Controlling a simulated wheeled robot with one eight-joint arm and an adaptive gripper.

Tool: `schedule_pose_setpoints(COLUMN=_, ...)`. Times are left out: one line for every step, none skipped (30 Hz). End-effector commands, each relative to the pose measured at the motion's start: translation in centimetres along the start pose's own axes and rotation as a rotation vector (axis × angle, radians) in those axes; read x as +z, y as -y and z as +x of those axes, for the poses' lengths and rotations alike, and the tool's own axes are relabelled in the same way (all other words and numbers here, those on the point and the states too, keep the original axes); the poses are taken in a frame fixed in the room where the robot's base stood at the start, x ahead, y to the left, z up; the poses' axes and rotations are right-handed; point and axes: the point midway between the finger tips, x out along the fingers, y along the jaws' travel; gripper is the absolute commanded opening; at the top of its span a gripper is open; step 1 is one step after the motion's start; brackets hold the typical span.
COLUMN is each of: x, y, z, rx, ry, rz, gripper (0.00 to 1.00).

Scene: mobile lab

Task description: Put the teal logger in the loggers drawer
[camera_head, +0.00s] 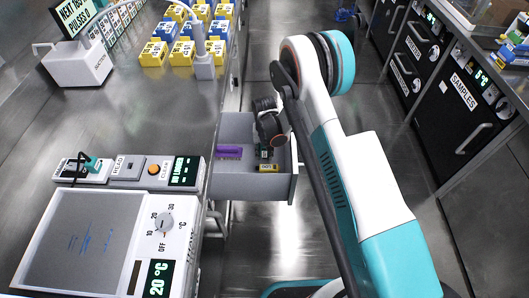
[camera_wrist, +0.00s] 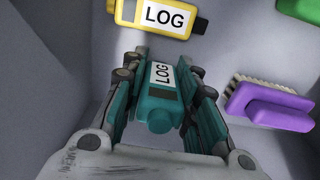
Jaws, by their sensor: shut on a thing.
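The teal logger (camera_wrist: 158,112), with a white LOG label, is between the fingers of my gripper (camera_wrist: 162,72) in the wrist view. My gripper is shut on it. In the head view my gripper (camera_head: 268,143) reaches down into an open grey drawer (camera_head: 230,184) under the bench. The teal logger cannot be made out there, hidden by the gripper. The drawer floor lies below the logger in the wrist view; I cannot tell whether the logger touches it. No name label on this drawer is visible.
In the drawer are a yellow logger (camera_wrist: 160,15), a purple brush (camera_wrist: 270,105) and a green item (camera_wrist: 300,10) cut off by the frame. A hotplate (camera_head: 85,240) stands on the bench beside the drawer. Yellow and blue boxes (camera_head: 185,50) stand further back. Black SAMPLES cabinets (camera_head: 455,115) are at right.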

Motion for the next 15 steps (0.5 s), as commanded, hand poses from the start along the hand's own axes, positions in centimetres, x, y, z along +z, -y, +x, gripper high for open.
schedule_pose_setpoints(x=0.0, y=0.0, z=0.01, rx=0.0, ry=0.0, rz=0.0, gripper=0.0)
schedule_pose_setpoints(x=0.0, y=0.0, z=0.07, rx=0.0, ry=0.0, rz=0.0, gripper=0.0)
schedule_pose_setpoints(x=0.0, y=0.0, z=0.18, rx=0.0, ry=0.0, rz=0.0, gripper=0.0)
schedule_pose_setpoints(x=0.0, y=0.0, z=0.27, rx=0.0, ry=0.0, rz=0.0, gripper=0.0)
schedule_pose_setpoints(x=-0.01, y=0.0, z=0.3, rx=0.0, ry=0.0, rz=0.0, gripper=0.3)
schedule_pose_setpoints(x=-0.01, y=0.0, z=0.27, rx=0.0, ry=0.0, rz=0.0, gripper=0.39)
schedule_pose_setpoints(x=0.0, y=0.0, z=0.27, rx=0.0, ry=0.0, rz=0.0, gripper=0.46)
schedule_pose_setpoints(x=0.0, y=0.0, z=0.27, rx=0.0, ry=0.0, rz=0.0, gripper=0.48)
schedule_pose_setpoints(x=0.0, y=0.0, z=0.27, rx=0.0, ry=0.0, rz=0.0, gripper=0.48)
schedule_pose_setpoints(x=0.0, y=0.0, z=0.27, rx=0.0, ry=0.0, rz=0.0, gripper=0.48)
schedule_pose_setpoints(x=0.0, y=0.0, z=0.27, rx=0.0, ry=0.0, rz=0.0, gripper=0.48)
schedule_pose_setpoints(x=0.0, y=0.0, z=0.26, rx=0.0, ry=0.0, rz=0.0, gripper=0.48)
schedule_pose_setpoints(x=-0.01, y=0.0, z=0.26, rx=0.0, ry=0.0, rz=0.0, gripper=0.48)
schedule_pose_setpoints(x=0.0, y=0.0, z=0.26, rx=0.0, ry=0.0, rz=0.0, gripper=0.48)
schedule_pose_setpoints(x=-0.01, y=0.0, z=0.26, rx=0.0, ry=0.0, rz=0.0, gripper=0.48)
